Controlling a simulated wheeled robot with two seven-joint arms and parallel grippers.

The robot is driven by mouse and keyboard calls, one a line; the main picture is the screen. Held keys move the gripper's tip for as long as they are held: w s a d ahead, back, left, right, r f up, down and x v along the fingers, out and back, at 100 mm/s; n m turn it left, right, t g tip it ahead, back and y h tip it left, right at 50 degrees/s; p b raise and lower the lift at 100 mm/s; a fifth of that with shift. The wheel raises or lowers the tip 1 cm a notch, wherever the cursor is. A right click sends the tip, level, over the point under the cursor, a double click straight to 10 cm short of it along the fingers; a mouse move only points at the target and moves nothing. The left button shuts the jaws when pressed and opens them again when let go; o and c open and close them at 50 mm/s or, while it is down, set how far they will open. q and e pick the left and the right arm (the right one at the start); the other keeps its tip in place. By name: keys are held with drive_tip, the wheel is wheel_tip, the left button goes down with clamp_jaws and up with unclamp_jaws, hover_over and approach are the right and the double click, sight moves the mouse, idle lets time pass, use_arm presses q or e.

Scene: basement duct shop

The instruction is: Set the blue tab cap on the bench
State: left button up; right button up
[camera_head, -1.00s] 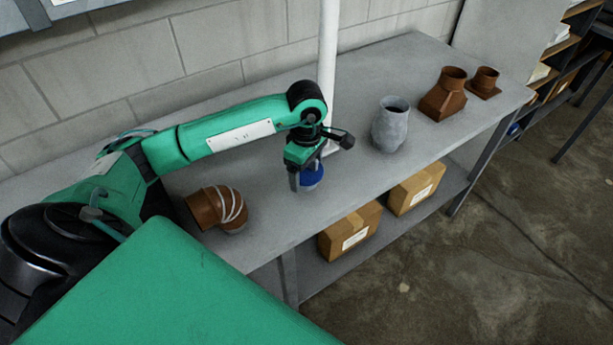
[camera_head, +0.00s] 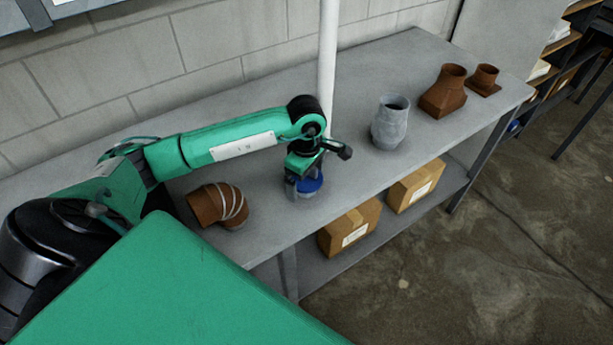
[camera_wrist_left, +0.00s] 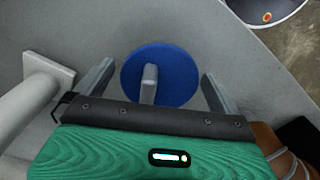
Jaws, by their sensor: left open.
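The blue tab cap (camera_head: 313,184) is a round blue disc with a grey tab standing up at its middle. It appears to rest flat on the grey bench (camera_head: 350,178), near the front edge. In the left wrist view the cap (camera_wrist_left: 178,72) lies between the two fingers. My left gripper (camera_head: 303,188) points down over the cap. Its fingers are open, one on each side of the tab and apart from it. The gripper partly hides the cap in the head view. My right gripper is not in view.
A brown elbow duct (camera_head: 206,206) lies left of the cap. A white pipe (camera_head: 327,60) stands behind the gripper. A grey vase-shaped duct (camera_head: 390,125) and brown fittings (camera_head: 443,95) stand to the right. Cardboard boxes (camera_head: 350,229) sit on the lower shelf.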

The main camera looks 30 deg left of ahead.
sight(307, 178)
use_arm(q)
drive_tip(key=shift+r, duration=0.45)
wheel_tip(307, 178, up, 11)
drive_tip(key=b, duration=0.3)
drive_tip(key=shift+r, duration=0.2)
